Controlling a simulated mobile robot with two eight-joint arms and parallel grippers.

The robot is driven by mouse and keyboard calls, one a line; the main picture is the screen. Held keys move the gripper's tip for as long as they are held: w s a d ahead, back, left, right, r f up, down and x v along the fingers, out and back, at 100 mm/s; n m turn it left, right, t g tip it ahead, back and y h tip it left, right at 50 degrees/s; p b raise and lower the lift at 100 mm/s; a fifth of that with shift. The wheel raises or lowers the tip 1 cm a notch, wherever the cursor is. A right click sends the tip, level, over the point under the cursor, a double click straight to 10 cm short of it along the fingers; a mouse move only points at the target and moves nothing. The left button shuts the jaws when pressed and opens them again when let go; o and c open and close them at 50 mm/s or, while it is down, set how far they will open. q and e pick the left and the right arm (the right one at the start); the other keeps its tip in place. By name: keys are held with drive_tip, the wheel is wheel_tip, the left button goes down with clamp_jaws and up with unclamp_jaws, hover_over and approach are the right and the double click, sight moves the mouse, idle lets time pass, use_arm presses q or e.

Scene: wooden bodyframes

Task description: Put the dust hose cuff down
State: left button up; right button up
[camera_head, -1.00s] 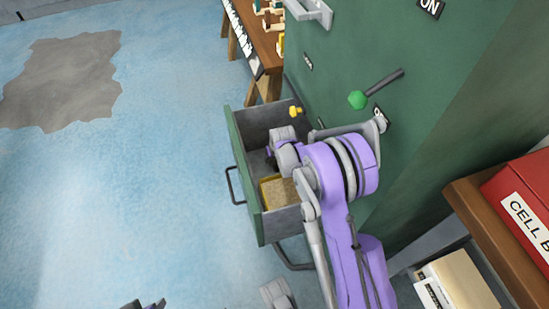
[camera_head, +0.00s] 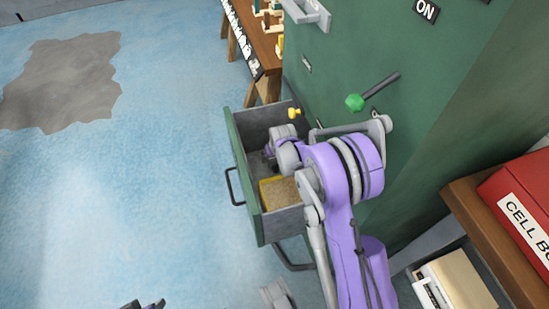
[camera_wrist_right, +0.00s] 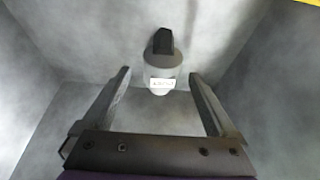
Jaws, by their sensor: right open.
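The dust hose cuff (camera_wrist_right: 160,75), a grey cylinder with a dark end and a small white label, rests on the grey drawer floor in the right wrist view. My right gripper (camera_wrist_right: 160,80) is open, with one finger on each side of the cuff and visible gaps to both. In the head view my right gripper (camera_head: 269,158) reaches down inside the open green drawer (camera_head: 244,172); the cuff cannot be made out there. Only a dark tip of my left gripper (camera_head: 145,304) shows at the bottom edge.
A yellow-edged tan block (camera_head: 279,192) lies in the drawer's near part, and a small yellow object (camera_head: 294,113) is at its far end. Open blue floor lies left.

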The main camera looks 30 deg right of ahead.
use_arm(q)
wheel_tip(320, 180, up, 3)
drive_tip(key=shift+s+f+p, duration=0.1)
drive_tip(key=shift+s+p, duration=0.05)
drive_tip(key=shift+p, duration=0.85)
use_arm(e)
drive_tip(key=v, duration=0.9)
drive_tip(key=shift+s+r, duration=0.2)
drive_tip(key=shift+r, duration=0.2)
drive_tip(key=s+a+r+n+p, duration=0.1)
drive_tip(key=s+a+r+p, duration=0.35)
drive_tip(key=r, duration=0.45)
drive_tip(key=s+a+r+p, duration=0.3)
drive_tip(key=s+r, duration=0.3)
drive_tip(key=r, duration=0.3)
use_arm(q)
wheel_tip(320, 180, up, 20)
drive_tip(key=w+t+p, duration=0.1)
drive_tip(key=p, duration=0.9)
drive_tip(key=shift+w, duration=0.4)
use_arm(e)
drive_tip(key=s+a+r, duration=0.3)
drive_tip(key=s+r, duration=0.2)
drive_tip(key=s, duration=0.2)
drive_tip(key=s+a+r+n+t+y, duration=0.1)
drive_tip(key=s+a+r, duration=0.2)
drive_tip(key=s+r, duration=0.3)
drive_tip(key=shift+s+a+r+n, duration=0.3)
drive_tip(key=shift+s+a, duration=0.05)
drive_tip(key=shift+s, duration=0.7)
